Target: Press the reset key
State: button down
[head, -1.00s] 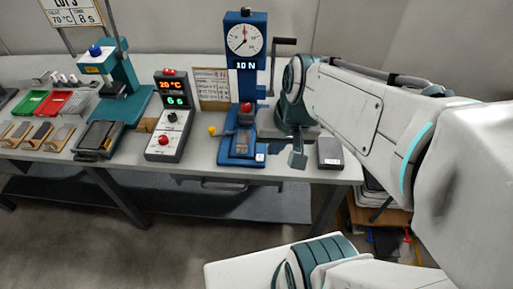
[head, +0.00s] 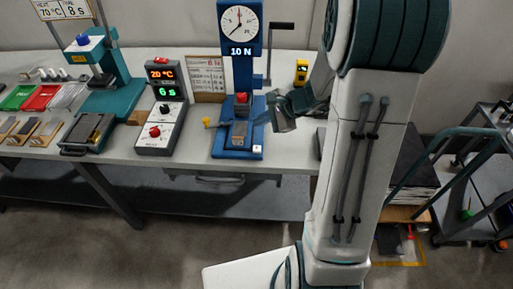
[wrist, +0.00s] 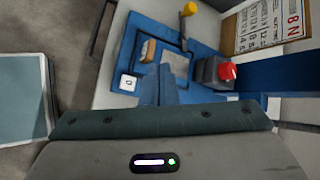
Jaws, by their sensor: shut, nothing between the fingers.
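The small white key marked 0 (head: 257,149) sits at the front right corner of the blue test stand's base (head: 226,154). It also shows in the wrist view (wrist: 128,83), left of my fingers and uncovered. My gripper (head: 271,104) is shut and empty, beside the stand's right side, above the table. In the wrist view my closed fingers (wrist: 160,82) reach over the blue base, apart from the key in the picture. I cannot tell the height between them.
A red knob (head: 241,98) and a yellow knob (head: 207,122) are on the stand. A crank (head: 281,26) sticks out behind my gripper. A control box (head: 160,110) stands left, showing 20 °C and 6 s. A yellow device (head: 301,72) is behind. Table edge is in front.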

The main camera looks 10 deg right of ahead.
jog(key=b, duration=0.6)
send_over(261, 149)
jog(key=f, duration=0.7)
jog(key=shift+s+a+f, duration=0.2)
jog(key=shift+s, duration=0.05)
jog(key=shift+f+b, duration=0.65)
jog(key=shift+f, duration=0.05)
jog(key=shift+f, duration=0.1)
dwell(0.8)
jog(key=shift+f+b, duration=0.3)
jog(key=shift+b, duration=0.3)
jog(key=shift+f+b, duration=0.5)
jog(key=shift+b, duration=0.05)
dwell(0.5)
jog(key=shift+r+p, duration=0.6)
jog(key=shift+r, duration=0.35)
